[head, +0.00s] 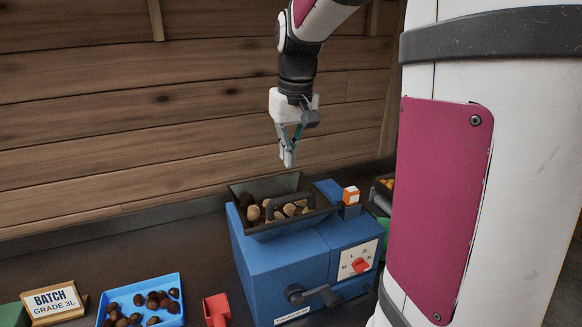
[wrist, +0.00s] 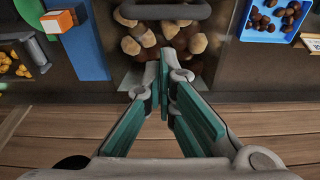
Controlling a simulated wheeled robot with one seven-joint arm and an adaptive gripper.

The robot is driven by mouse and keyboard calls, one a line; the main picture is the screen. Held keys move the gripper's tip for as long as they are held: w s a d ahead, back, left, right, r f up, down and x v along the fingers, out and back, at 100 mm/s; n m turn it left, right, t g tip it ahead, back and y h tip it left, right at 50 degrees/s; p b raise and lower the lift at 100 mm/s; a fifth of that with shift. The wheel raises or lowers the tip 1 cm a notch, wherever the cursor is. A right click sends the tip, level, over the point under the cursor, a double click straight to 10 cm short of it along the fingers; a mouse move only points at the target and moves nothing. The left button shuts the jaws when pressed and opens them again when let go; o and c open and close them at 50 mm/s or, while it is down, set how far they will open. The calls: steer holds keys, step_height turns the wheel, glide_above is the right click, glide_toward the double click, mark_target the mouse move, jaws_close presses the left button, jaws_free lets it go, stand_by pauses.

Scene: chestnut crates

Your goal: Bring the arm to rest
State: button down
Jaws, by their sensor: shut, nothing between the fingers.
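My gripper (head: 288,157) hangs pointing down above the dark hopper (head: 238,193) of the blue machine (head: 275,262). Its fingers are shut with nothing between them, and they are apart from the hopper. In the wrist view my gripper (wrist: 167,98) shows its green-padded fingers closed together. Chestnuts (head: 290,209) lie in the hopper, and they also show in the wrist view (wrist: 140,38) beyond the fingertips.
A blue tray (head: 113,297) of chestnuts, a red scoop-like box (head: 216,308) and a batch sign (head: 53,301) stand left of the machine. An orange-and-white block (head: 351,195) sits at the hopper's right. A wooden wall (head: 130,110) rises behind.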

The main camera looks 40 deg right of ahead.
step_height(320, 180, up, 7)
steer(key=s+a+f+n+t, duration=0.1)
steer(key=s+a+f, duration=0.3)
steer(key=s+a, duration=0.4)
steer(key=s+a+f+n+t, duration=0.2)
steer(key=s+a+f, duration=0.1)
steer(key=s+a, duration=0.6)
steer(key=shift+s+a+f, duration=0.2)
steer(key=shift+a+f, duration=0.15)
steer(key=shift+a, duration=0.2)
steer(key=shift+d, duration=0.1)
